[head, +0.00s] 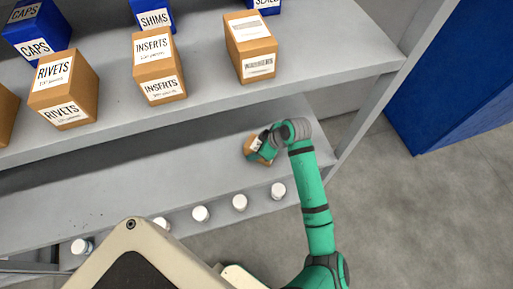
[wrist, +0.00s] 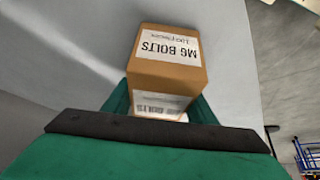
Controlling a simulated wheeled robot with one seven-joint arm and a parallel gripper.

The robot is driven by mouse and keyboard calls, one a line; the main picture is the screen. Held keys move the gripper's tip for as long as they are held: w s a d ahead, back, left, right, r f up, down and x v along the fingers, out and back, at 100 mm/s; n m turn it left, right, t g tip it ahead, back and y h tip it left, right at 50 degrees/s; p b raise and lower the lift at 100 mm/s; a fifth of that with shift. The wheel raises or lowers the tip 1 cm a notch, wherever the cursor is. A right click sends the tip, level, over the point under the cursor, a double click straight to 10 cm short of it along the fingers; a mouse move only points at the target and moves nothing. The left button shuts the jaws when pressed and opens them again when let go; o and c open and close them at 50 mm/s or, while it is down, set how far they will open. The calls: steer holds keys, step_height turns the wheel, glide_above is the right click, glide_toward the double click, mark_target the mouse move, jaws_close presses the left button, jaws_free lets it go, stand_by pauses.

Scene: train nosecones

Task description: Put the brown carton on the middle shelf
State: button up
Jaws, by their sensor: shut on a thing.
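The brown carton (wrist: 166,62) fills the upper middle of the wrist view, with white labels reading "M6 BOLTS". My gripper (wrist: 160,108) has its green fingers on either side of the carton's near end and is shut on it. In the head view the carton (head: 253,146) is mostly hidden behind my gripper (head: 265,146). My green arm reaches over the grey shelf (head: 150,205) below the upper one, near its right end. I cannot tell whether the carton touches that shelf.
The upper shelf (head: 205,110) holds brown cartons of rivets (head: 62,90) and inserts (head: 158,68), with blue boxes (head: 38,32) behind. A shelf post (head: 375,110) and a blue cabinet (head: 450,90) stand to the right.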

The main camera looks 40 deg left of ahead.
steer(key=shift+f, duration=0.35)
